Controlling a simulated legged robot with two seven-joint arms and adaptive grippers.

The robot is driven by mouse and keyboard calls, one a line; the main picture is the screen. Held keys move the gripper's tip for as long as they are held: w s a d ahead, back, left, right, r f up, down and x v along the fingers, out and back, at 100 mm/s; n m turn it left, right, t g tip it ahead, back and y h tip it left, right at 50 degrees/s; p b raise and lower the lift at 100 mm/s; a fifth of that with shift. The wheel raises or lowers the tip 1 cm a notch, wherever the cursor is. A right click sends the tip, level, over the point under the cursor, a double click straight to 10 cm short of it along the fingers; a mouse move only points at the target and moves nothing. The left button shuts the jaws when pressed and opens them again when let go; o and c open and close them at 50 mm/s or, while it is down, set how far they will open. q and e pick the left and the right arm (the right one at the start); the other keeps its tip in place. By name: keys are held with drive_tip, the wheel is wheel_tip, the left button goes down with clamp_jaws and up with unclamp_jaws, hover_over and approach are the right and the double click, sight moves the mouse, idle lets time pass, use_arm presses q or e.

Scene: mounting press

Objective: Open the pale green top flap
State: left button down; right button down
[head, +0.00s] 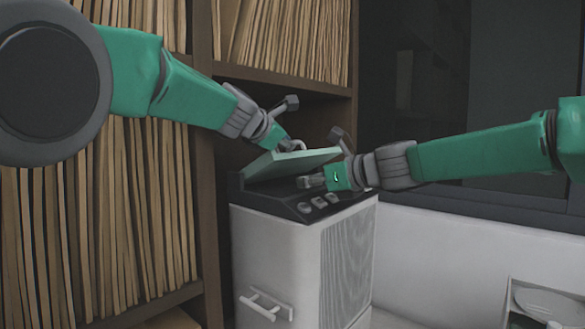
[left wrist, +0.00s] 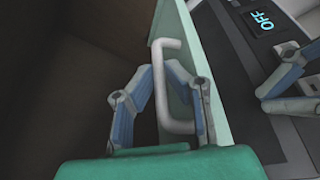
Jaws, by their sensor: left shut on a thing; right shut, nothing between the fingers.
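The pale green top flap (head: 290,163) sits on the black top of the mounting press (head: 275,245) and is tilted up, partly open. In the left wrist view the flap (left wrist: 219,105) has a pale bar handle (left wrist: 160,75). My left gripper (head: 290,146) is at the flap's upper edge; in the left wrist view its fingers (left wrist: 165,115) are on both sides of the handle, shut on it. My right gripper (head: 308,182) is shut and empty, low over the press top in front of the flap. Its fingers also show in the left wrist view (left wrist: 290,80).
A bar handle (head: 266,304) is on the press front. Shelves packed with upright files (head: 90,220) stand close on the left and behind. A pale box (head: 540,303) is at lower right.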

sight(291, 158)
use_arm(q)
drive_tip(key=shift+f, duration=0.15)
use_arm(e)
drive_tip(key=shift+x, duration=1.05)
drive_tip(key=shift+w+a+r, duration=0.2)
drive_tip(key=shift+a+r, duration=0.1)
drive_tip(key=shift+r, duration=0.25)
drive_tip(key=shift+w+a+r, duration=0.2)
drive_tip(key=shift+a+r, duration=0.1)
drive_tip(key=shift+r, duration=0.2)
drive_tip(key=shift+w+a+r, duration=0.2)
drive_tip(key=shift+r, duration=0.45)
drive_tip(key=shift+r, duration=0.1)
